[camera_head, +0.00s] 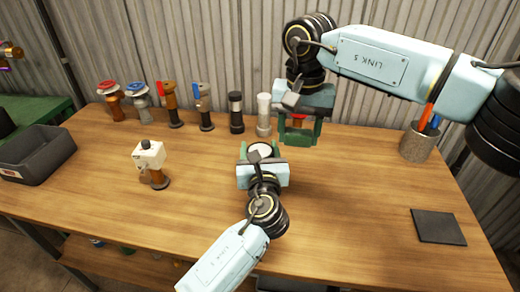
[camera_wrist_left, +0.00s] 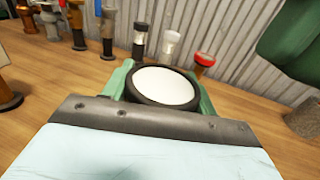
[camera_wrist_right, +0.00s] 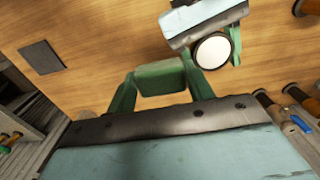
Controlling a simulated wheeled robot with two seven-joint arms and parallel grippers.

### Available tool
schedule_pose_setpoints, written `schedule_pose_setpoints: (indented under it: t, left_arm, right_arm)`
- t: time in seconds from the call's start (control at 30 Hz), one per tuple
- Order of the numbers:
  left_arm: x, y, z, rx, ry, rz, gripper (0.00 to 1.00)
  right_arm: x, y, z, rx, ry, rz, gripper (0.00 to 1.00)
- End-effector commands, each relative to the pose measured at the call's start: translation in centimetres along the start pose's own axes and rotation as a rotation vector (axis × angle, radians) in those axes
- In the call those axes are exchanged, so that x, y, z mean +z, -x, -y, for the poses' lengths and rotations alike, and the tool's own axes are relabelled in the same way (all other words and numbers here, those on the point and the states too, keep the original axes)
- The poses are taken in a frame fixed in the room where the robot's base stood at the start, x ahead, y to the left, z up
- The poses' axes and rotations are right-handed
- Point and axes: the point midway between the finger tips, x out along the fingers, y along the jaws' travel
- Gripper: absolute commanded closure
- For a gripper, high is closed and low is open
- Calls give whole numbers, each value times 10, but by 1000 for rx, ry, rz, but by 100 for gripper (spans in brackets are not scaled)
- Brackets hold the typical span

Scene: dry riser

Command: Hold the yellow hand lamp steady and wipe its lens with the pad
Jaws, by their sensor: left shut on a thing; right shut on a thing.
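My left gripper (camera_head: 261,152) is shut on the hand lamp (camera_head: 262,149), which it holds above the middle of the table. The lamp's round white lens faces up inside a black rim; in the left wrist view the lens (camera_wrist_left: 164,86) sits between the green fingers. The lamp's yellow body is hidden. My right gripper (camera_head: 299,136) is shut on a green pad, seen between its fingers in the right wrist view (camera_wrist_right: 161,77). The pad is up and to the right of the lamp, apart from the lens (camera_wrist_right: 212,50).
Several valves and fittings (camera_head: 172,104) stand along the table's back edge. A white-topped fitting (camera_head: 150,160) stands left of the lamp. A grey bin (camera_head: 38,157) is at far left. A tool canister (camera_head: 418,145) and a dark mat (camera_head: 438,226) are at right.

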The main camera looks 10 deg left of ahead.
Motion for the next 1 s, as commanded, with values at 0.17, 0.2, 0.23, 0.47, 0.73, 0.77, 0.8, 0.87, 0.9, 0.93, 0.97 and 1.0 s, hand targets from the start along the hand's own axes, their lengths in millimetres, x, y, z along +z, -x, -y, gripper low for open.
schedule_pose_setpoints:
  t: [0.17, 0.2, 0.23, 0.47, 0.73, 0.77, 0.8, 0.87, 0.9, 0.93, 0.97, 1.0]
  left_arm:
    - [0, 0, 0, 0, 0, 1, 74]
    - [0, 0, 0, 1, 0, 1, 74]
    - [0, 0, 0, 1, 0, 1, 74]
    - [0, 0, 0, 0, 0, 1, 17]
    - [0, 1, 0, 0, 0, 0, 17]
    - [0, 2, 0, 0, 0, 0, 17]
    - [0, 4, 0, 0, 0, 0, 17]
    - [-1, 11, 0, 0, 0, -1, 17]
    - [-1, 16, 0, -1, 1, -1, 17]
    - [-1, 22, 0, -2, 2, -1, 17]
    - [-1, 28, 0, -2, 1, -2, 17]
    - [-1, 36, 0, -1, 2, -2, 17]
  right_arm:
    - [0, 0, 0, 0, 0, 0, 69]
    - [0, 0, 0, 0, 0, 0, 69]
    - [0, 0, 0, 0, 0, 0, 69]
    - [0, 0, 0, 0, 0, 0, 69]
    - [0, 0, 0, 0, 0, 0, 69]
    - [0, 0, 0, 0, 0, 0, 69]
    - [0, 0, 0, 0, 0, 0, 69]
    - [0, 0, 0, 0, 0, 0, 69]
    - [0, 0, 0, 0, 0, 0, 69]
    - [0, 0, 0, 0, 0, 0, 69]
    - [0, 0, 0, 0, 0, 0, 69]
    - [0, 0, 0, 0, 0, 0, 69]
